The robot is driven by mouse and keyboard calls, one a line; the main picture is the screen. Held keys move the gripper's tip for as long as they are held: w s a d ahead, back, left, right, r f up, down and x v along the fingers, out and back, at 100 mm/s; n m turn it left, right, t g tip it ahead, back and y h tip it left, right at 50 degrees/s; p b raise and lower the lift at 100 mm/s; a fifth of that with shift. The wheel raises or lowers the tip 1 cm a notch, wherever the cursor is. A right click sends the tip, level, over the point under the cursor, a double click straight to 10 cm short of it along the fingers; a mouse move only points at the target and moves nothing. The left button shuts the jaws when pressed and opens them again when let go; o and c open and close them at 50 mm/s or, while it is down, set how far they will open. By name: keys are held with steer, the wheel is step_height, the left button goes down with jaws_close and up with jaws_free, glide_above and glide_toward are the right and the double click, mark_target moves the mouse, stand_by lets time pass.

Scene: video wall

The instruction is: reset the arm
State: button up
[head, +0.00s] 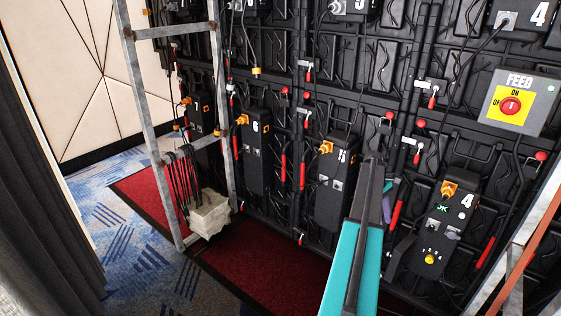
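My arm (347,265) shows as a teal and dark link rising from the bottom edge, right of the middle, in front of the video wall's back. Its dark upper part (370,190) stands before the lower units. A small purple piece (387,188) shows just right of it; I cannot tell what it belongs to. No gripper fingers can be made out.
The video wall's back has black units numbered 4 (445,225) and 5 (338,190), with cables and red handles. A FEED switch box (518,101) is at upper right. A metal ladder frame (138,95) with a pale weighted block (209,214) stands left. Red carpet (262,262) lies below.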

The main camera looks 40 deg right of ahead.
steer(key=w+a+f+n+p, duration=0.1)
steer(key=w+a+f+n, duration=0.15)
steer(key=w+a, duration=0.55)
steer(key=w+a+f+n+g+p, duration=0.1)
steer(key=w+a+f, duration=0.3)
steer(key=a, duration=0.5)
steer(key=w+a+f+n+p, duration=0.1)
steer(key=w+a+f+n, duration=0.1)
steer(key=w+a+f, duration=0.5)
steer(key=w+a+f+n+g+p, duration=0.1)
steer(key=w+a+f, duration=0.1)
steer(key=a, duration=0.9)
steer(key=s+a+f+n+h+p, duration=0.1)
steer(key=s+a+f, duration=0.2)
steer(key=a, duration=0.8)
steer(key=s+a+f+n+p, duration=0.15)
steer(key=a+f, duration=0.25)
steer(key=a, duration=0.7)
steer(key=s+a+f+m+t+p, duration=0.1)
steer(key=s+a+m, duration=0.7)
steer(key=s+a, duration=0.8)
steer(key=shift+s+y+p, duration=0.4)
